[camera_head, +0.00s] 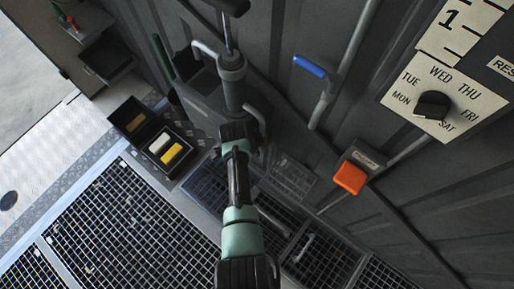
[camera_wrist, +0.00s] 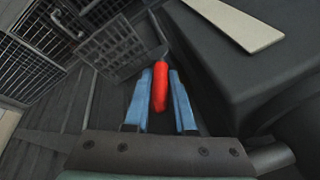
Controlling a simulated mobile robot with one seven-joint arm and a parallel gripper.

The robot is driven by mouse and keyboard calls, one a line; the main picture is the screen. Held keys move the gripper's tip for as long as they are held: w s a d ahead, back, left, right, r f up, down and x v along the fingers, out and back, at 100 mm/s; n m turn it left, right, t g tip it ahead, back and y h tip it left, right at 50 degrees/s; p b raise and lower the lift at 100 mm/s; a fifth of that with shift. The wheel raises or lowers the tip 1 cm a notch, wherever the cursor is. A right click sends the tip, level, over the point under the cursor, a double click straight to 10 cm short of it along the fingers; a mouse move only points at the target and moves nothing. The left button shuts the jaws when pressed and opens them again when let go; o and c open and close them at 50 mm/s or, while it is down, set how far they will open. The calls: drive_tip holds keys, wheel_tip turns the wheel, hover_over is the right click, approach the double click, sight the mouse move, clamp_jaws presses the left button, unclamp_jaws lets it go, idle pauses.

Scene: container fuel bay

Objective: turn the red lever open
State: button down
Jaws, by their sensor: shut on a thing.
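The red lever (camera_wrist: 159,88) shows in the wrist view as a rounded red grip on a thin dark stem that runs up from it. My gripper (camera_wrist: 167,76) has its two blue fingers on either side of the red grip and is shut on it. The grip slants slightly, and its lower end lies between the fingers. In the head view my arm fills the lower middle, and I cannot make out the lever or the fingers there.
A hand pump (camera_head: 232,72) stands near my arm. A blue-handled lever (camera_head: 310,67), an orange button (camera_head: 350,177) and a dark day dial (camera_head: 432,105) are on the ribbed wall at right. An open black case (camera_head: 166,150) sits at left beside floor grating (camera_head: 125,235).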

drive_tip(key=shift+w+a+g+h+b, duration=0.3)
drive_tip(key=shift+g+h+b, duration=0.2)
drive_tip(key=shift+h+b, duration=0.1)
drive_tip(key=shift+r, duration=0.1)
drive_tip(key=c, duration=0.8)
unclamp_jaws()
drive_tip(key=shift+o, duration=0.2)
